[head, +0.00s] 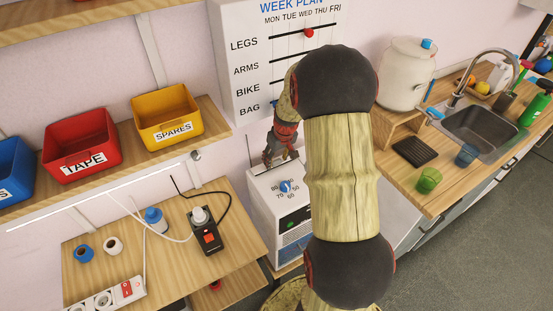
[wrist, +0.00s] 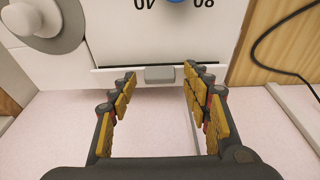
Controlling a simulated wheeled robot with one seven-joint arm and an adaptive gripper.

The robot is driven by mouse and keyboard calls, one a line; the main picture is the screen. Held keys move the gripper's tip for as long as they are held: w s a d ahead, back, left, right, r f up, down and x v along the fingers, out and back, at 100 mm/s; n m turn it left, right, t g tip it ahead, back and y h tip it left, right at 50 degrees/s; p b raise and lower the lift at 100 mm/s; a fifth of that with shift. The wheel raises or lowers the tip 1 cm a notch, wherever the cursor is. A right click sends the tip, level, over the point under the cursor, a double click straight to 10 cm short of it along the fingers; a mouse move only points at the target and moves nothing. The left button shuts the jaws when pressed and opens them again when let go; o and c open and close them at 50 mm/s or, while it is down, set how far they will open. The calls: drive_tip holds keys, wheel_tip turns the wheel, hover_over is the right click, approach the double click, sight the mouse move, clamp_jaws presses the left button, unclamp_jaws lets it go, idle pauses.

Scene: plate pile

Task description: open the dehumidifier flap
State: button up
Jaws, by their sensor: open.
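The dehumidifier (head: 263,197) is a white box with a blue dial (head: 285,187) and printed numbers, standing between the wooden table and the counter. In the wrist view its white panel (wrist: 115,50) fills the top, with the blue dial cut off at the upper edge. A grey tab (wrist: 160,74) sits on a narrow strip along the panel's edge, which I take for the flap; it looks closed. My gripper (head: 279,155) is just above the box. In the wrist view my gripper (wrist: 160,82) is open and empty, its padded fingers on either side of the tab. I cannot tell whether they touch anything.
My arm hides part of the box and wall. The week plan board (head: 255,60) hangs close behind my gripper. The wooden table (head: 115,245) at left carries a power strip (head: 115,293) and a black socket box (head: 206,238) with cables. The sink counter (head: 430,200) is at right.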

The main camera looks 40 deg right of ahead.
drive_tip(key=v, duration=1.2)
drive_tip(key=shift+f, duration=0.1)
drive_tip(key=shift+t, duration=0.6)
drive_tip(key=b+x, duration=0.2)
drive_tip(key=x, duration=0.2)
drive_tip(key=s+b+x, duration=0.1)
drive_tip(key=b+x, duration=0.1)
drive_tip(key=x, duration=0.1)
drive_tip(key=b+x, duration=0.2)
drive_tip(key=x, duration=0.2)
drive_tip(key=shift+f, duration=0.6)
drive_tip(key=shift+c, duration=0.9)
